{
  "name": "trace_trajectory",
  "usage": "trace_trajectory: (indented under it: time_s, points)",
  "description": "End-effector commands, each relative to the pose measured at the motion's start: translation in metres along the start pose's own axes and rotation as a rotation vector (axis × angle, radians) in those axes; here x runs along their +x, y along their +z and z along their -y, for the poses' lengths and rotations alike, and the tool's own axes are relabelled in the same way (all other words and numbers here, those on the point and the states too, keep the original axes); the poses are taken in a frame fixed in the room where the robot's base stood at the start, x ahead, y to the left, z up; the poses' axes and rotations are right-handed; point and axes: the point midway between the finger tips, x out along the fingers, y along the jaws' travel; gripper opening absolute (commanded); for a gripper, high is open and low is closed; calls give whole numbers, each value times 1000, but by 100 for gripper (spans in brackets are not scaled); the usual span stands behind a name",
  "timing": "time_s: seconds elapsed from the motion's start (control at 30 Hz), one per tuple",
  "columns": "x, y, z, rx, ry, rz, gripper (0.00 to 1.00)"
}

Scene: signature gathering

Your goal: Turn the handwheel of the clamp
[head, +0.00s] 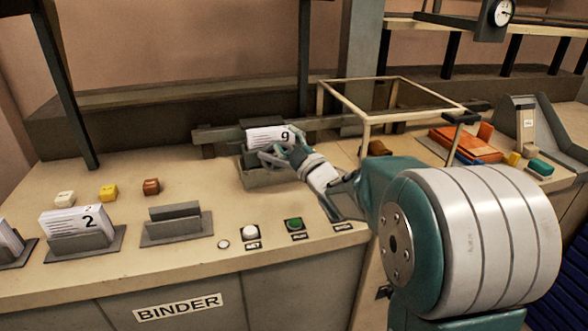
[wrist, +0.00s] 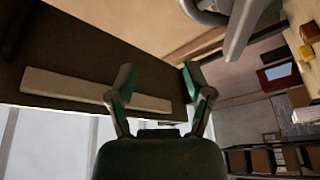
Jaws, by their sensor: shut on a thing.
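The clamp (head: 262,178) stands at the back of the bench, in the middle of the head view, with a grey body. A white printed signature marked 9 (head: 262,136) stands upright in it. My gripper (head: 281,152) is at the front of the clamp, close to the lower right of the signature. It is shut on what looks like the grey handwheel, which my fingers mostly hide. In the wrist view the two fingertips (wrist: 158,80) stand apart over a dark surface. A pale strip (wrist: 70,88) lies beyond them to the left.
A signature marked 2 (head: 75,222) stands in a holder at left, beside an empty holder (head: 175,226). White (head: 250,233) and green (head: 294,225) buttons sit on the front edge. A pale open frame (head: 366,130) stands right of the clamp, near orange folders (head: 465,143).

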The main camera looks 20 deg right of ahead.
Motion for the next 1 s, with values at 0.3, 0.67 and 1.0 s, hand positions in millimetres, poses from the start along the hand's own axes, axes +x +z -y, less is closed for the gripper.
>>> trace_trajectory:
  time_s: [0.3, 0.67, 1.0]
  points:
    - [-12, -4, 20, -5, -21, 10, 54]
    - [-34, 0, 22, -3, -24, 12, 54]
    - [-54, -1, 26, -3, -26, 13, 54]
